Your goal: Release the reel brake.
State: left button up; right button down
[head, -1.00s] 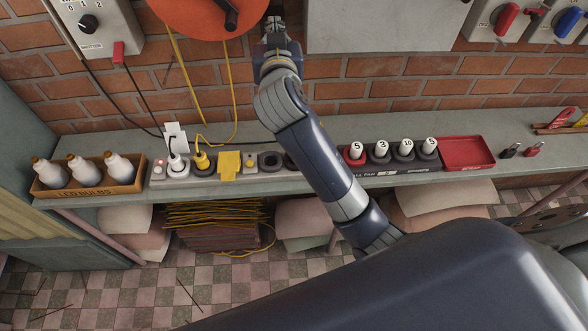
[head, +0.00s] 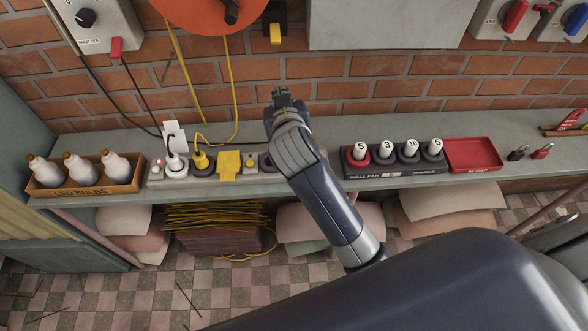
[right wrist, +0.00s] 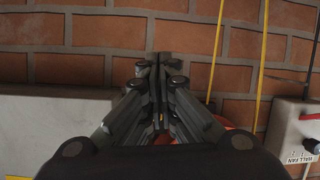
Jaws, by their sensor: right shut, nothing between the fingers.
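The orange reel (head: 205,12) hangs on the brick wall at the top of the head view, with a black crank handle (head: 231,12). Just right of it is a black bracket (head: 275,14) with a yellow lever (head: 275,34) that points down; I take this for the reel brake. My right gripper (head: 283,93) is shut and empty below the lever, apart from it, above the shelf. In the right wrist view the shut fingers (right wrist: 160,62) face bare brick, and part of the orange reel (right wrist: 215,122) shows behind them. My left gripper is out of view.
A grey shelf (head: 300,172) holds a bulb box (head: 85,186), a power strip with plugs (head: 190,178), a fuse rack (head: 395,165) and a red tray (head: 472,154). Yellow cords (head: 181,75) hang from the reel. A grey panel (head: 385,25) is right of the lever.

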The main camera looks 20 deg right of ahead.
jog(key=s+f+n+g+b, duration=0.1)
jog(key=s+f+g, duration=0.1)
jog(key=f, duration=0.7)
jog(key=s+f+g+y, duration=0.1)
jog(key=s+f, duration=0.3)
jog(key=f, duration=0.6)
jog(key=shift+s+d+f+n+g+b, duration=0.25)
jog(key=shift+s+f+n+g+b, duration=0.05)
jog(key=shift+n+g+b, duration=0.1)
